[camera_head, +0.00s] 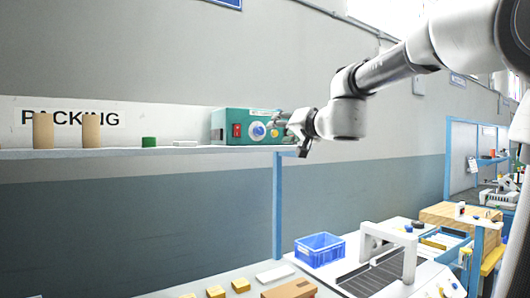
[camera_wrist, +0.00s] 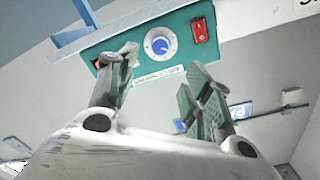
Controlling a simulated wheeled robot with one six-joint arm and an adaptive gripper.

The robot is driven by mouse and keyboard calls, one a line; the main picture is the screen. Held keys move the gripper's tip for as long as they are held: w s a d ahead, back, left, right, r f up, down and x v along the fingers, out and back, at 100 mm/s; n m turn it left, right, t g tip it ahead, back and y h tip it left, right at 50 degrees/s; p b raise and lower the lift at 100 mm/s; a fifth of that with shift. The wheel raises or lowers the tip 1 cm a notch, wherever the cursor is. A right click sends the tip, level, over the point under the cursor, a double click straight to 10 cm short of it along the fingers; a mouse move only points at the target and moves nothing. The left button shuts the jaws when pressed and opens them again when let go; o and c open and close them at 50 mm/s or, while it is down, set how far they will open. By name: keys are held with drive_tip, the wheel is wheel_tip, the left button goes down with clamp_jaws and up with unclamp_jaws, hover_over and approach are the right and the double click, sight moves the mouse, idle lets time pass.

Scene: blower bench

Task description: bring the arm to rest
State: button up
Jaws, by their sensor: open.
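My gripper (camera_head: 287,124) is at the end of my raised arm, in front of the right part of a green blower box (camera_head: 246,116) on the shelf. In the wrist view the open fingers of my gripper (camera_wrist: 162,68) stand apart with nothing between them. The box front (camera_wrist: 135,35) shows beyond them, inverted, with a blue dial knob (camera_wrist: 160,45) on a white disc and a red switch (camera_wrist: 199,31). In the head view the dial (camera_head: 258,131) is just left of the fingers. I cannot tell whether a fingertip touches the box.
The shelf (camera_head: 150,152) also holds two brown cylinders (camera_head: 43,130), a green item (camera_head: 149,142) and a white item. A blue post (camera_head: 277,205) supports it. Below are a blue crate (camera_head: 319,249), a white-framed conveyor (camera_head: 375,275) and small yellow blocks. The wall space left of the post is clear.

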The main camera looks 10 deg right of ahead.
drive_tip(key=s+f+n+g, duration=0.1)
drive_tip(key=s+f+g, duration=0.3)
drive_tip(key=s+f, duration=0.45)
drive_tip(key=s+f+n+g, duration=0.1)
drive_tip(key=s+f+g, duration=0.4)
drive_tip(key=f, duration=0.6)
drive_tip(key=s+d+f+g+h, duration=0.1)
drive_tip(key=s+d+f, duration=0.2)
drive_tip(key=s, duration=0.3)
drive_tip(key=s+d+f+n+g+h, duration=0.1)
drive_tip(key=s+d+f+h, duration=0.1)
drive_tip(key=s, duration=0.4)
drive_tip(key=s+d+f+n+g+h, duration=0.1)
drive_tip(key=s+d+f+g+h, duration=0.1)
drive_tip(key=s+d+f, duration=0.3)
drive_tip(key=shift+s+d, duration=0.8)
drive_tip(key=shift+s, duration=0.1)
